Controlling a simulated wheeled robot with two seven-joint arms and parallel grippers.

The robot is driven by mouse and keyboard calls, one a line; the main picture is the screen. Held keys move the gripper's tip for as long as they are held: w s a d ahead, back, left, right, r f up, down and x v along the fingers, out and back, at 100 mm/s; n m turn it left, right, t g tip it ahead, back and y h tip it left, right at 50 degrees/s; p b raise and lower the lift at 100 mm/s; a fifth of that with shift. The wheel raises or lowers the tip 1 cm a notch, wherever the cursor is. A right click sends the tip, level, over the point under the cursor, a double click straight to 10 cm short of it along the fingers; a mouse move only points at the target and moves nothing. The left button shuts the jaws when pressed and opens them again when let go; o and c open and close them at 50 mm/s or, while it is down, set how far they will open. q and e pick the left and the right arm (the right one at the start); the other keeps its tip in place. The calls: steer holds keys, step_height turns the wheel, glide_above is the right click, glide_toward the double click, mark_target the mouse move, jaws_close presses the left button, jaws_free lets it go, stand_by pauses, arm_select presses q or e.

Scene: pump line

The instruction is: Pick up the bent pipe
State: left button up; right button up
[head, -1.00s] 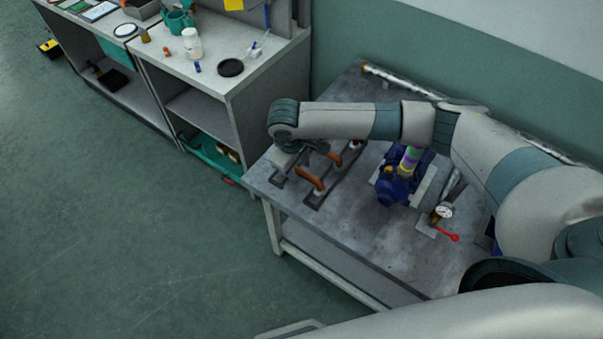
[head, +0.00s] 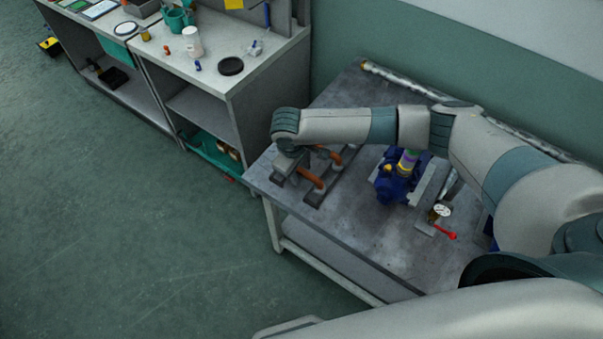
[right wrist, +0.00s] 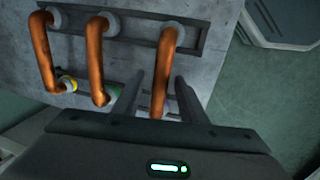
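Several bent copper-orange pipes sit on dark rails at the left end of the workbench. Two show in the head view, a near one (head: 309,177) and a farther one (head: 334,155). The right wrist view shows three side by side: a left one (right wrist: 41,50), a middle one (right wrist: 95,60) and a right one (right wrist: 164,70). My right gripper (right wrist: 158,98) is open, with one finger on each side of the right pipe and gaps beside it. In the head view my wrist hides most of the gripper and the pipe there. My left gripper is not in view.
A blue pump (head: 397,183) stands right of the pipes, with a pressure gauge (head: 442,210) and a red-handled valve (head: 446,234) beyond it. A grey cabinet (head: 262,92) stands close to the workbench's left end. The bench's front (head: 365,245) is bare.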

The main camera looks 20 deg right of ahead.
steer(key=shift+f, duration=0.25)
stand_by(0.5)
jaws_close()
